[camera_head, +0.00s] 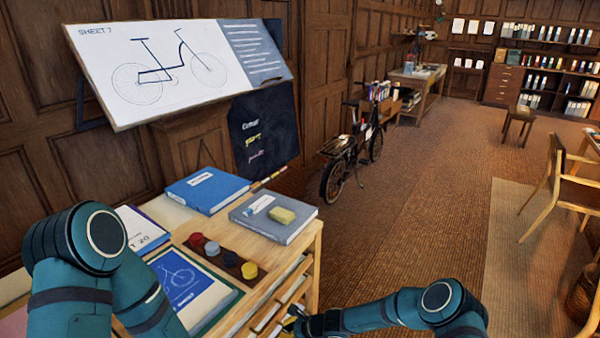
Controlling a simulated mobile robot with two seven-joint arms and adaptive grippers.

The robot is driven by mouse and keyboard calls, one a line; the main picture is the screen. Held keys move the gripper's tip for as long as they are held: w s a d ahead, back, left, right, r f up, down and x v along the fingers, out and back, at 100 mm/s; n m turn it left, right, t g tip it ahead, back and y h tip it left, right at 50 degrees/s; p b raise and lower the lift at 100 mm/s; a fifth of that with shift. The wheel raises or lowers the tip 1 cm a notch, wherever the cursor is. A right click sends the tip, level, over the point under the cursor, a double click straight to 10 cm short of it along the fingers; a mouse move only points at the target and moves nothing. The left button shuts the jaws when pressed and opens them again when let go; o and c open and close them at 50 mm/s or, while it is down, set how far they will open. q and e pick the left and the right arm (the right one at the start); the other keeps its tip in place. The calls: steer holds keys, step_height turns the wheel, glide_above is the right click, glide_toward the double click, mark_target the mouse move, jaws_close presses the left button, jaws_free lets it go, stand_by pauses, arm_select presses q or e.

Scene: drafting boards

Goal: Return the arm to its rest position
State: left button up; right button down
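My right arm (400,309) comes in from the bottom right and reaches left across the lower edge of the picture. Its gripper (292,322) is small and dark, low beside the slotted front of the wooden cabinet (312,262). I cannot tell whether its fingers are open or touch the cabinet. My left arm (85,262) is bent in the lower left, in front of part of the cabinet top. Its gripper is out of the picture.
A tilted drafting board (190,65) stands behind. A bicycle (350,150) stands beyond; open floor (420,220) lies right.

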steer(key=s+d+r+n+h, duration=0.1)
steer(key=s+d+r+n, duration=0.2)
steer(key=s+n, duration=0.3)
steer(key=s+d+r+n+g+h, duration=0.1)
steer(key=s+d+n, duration=0.5)
steer(key=s, duration=0.6)
steer(key=s+d+r+n+g+h, duration=0.1)
steer(key=s+d+r+n+h, duration=0.2)
steer(key=s, duration=0.6)
step_height(320, 180, up, 2)
steer(key=d+n, duration=0.2)
steer(key=n, duration=0.1)
